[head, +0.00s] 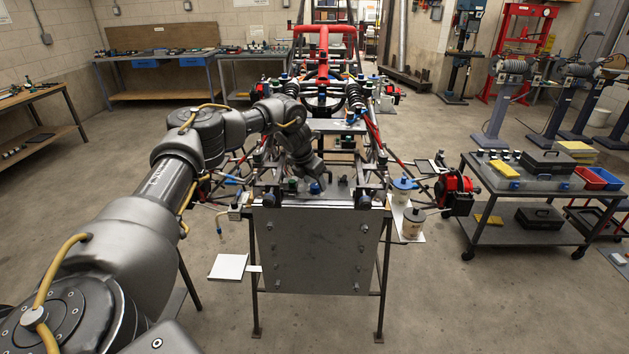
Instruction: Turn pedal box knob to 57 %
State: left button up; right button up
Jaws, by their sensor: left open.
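The tube chassis (322,45) stands in the middle on a stand, with red and dark tubes and many small fittings. My left arm comes in from the left and bends down over the chassis's near end. My left gripper (314,180) points down there, just above the front edge area, and is open. A small blue fitting (315,188) shows right by its fingertips. I cannot tell whether this is the pedal box knob, nor whether the fingers touch it. No knob scale or pointer is readable at this size. My right gripper is not in view.
A grey panel (318,245) hangs at the stand's front. A white side plate (228,267) juts out left, and cups (413,222) stand on a shelf at right. A tool cart (530,180) stands further right. The floor around the stand is mostly clear.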

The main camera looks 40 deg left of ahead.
pick_arm(q)
jog(key=shift+w+f, duration=0.2)
jog(key=shift+f, duration=0.4)
jog(key=c, duration=1)
jog(key=shift+r, duration=0.1)
jog(key=shift+p, duration=0.3)
